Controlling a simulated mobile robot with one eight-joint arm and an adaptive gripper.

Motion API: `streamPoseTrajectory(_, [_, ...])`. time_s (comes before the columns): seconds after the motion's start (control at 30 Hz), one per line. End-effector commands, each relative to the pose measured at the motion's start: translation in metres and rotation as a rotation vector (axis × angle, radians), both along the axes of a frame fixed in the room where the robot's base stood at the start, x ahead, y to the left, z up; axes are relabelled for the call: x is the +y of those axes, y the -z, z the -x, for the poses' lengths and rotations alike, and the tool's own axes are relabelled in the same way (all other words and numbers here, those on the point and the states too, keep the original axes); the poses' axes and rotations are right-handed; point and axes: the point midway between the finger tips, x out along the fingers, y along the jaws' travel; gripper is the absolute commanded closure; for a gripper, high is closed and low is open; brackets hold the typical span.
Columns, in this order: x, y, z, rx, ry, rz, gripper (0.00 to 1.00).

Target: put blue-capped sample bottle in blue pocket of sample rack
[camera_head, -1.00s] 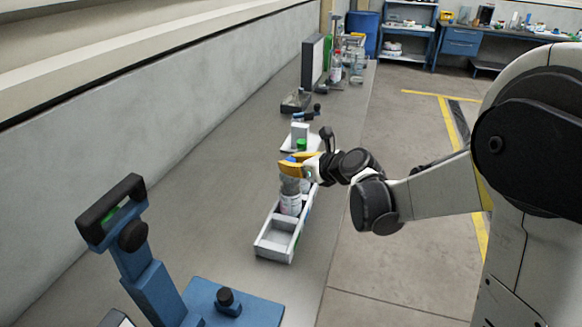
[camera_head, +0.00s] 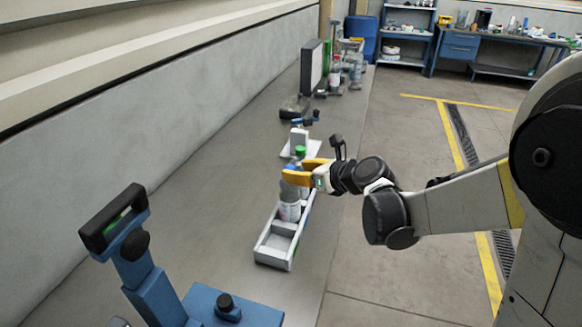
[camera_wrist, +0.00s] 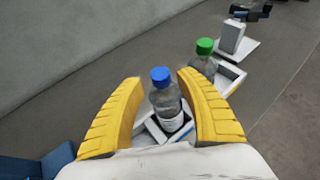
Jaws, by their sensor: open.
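The blue-capped sample bottle (camera_wrist: 165,100) is clear with a white label. It stands upright between my fingers in the wrist view, its lower part inside a compartment of the light grey sample rack (camera_wrist: 146,139). In the head view the bottle (camera_head: 289,211) stands in the rack (camera_head: 272,262), its top partly covered by my yellow fingers. My gripper (camera_head: 303,171) is open around the bottle's upper part; in the wrist view the open fingers (camera_wrist: 160,82) show gaps on both sides of it.
A green-capped bottle (camera_wrist: 203,62) stands just beyond my right finger. Nearer rack compartments are empty. A white stand (camera_head: 298,138) is behind, and a blue hand-press device (camera_head: 150,280) stands at front left. The bench between wall and rack is clear.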

Motion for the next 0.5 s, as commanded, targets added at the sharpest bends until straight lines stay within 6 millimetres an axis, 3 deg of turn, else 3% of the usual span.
streamPoseTrajectory(0.3, [-0.035,-0.031,0.049,0.001,0.003,0.0,0.57])
streamPoseTrajectory(0.5, [-0.043,-0.036,0.061,0.0,0.0,0.0,0.57])
